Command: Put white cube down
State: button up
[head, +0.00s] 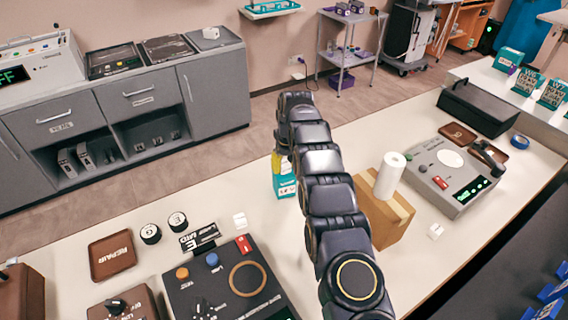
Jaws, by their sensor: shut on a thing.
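My arm reaches up across the middle of the head view and bends over at its far end. My gripper is hidden behind the arm links, so its fingers and anything between them do not show. No white cube can be made out for certain. A small white block-like piece (240,220) lies on the table left of the arm, behind the dark control box. Another small white piece (435,231) lies right of the cardboard box. Both are too small to identify.
The long white table (145,217) holds a dark control box (228,284), a brown tray (112,255), a teal-and-yellow container (284,178) beside my arm, a cardboard box (385,215) with a white cylinder (389,176), and a grey device (455,175). Bare table lies left of the container.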

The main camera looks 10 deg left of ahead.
jog(key=shift+f, duration=0.1)
jog(key=o, duration=0.8)
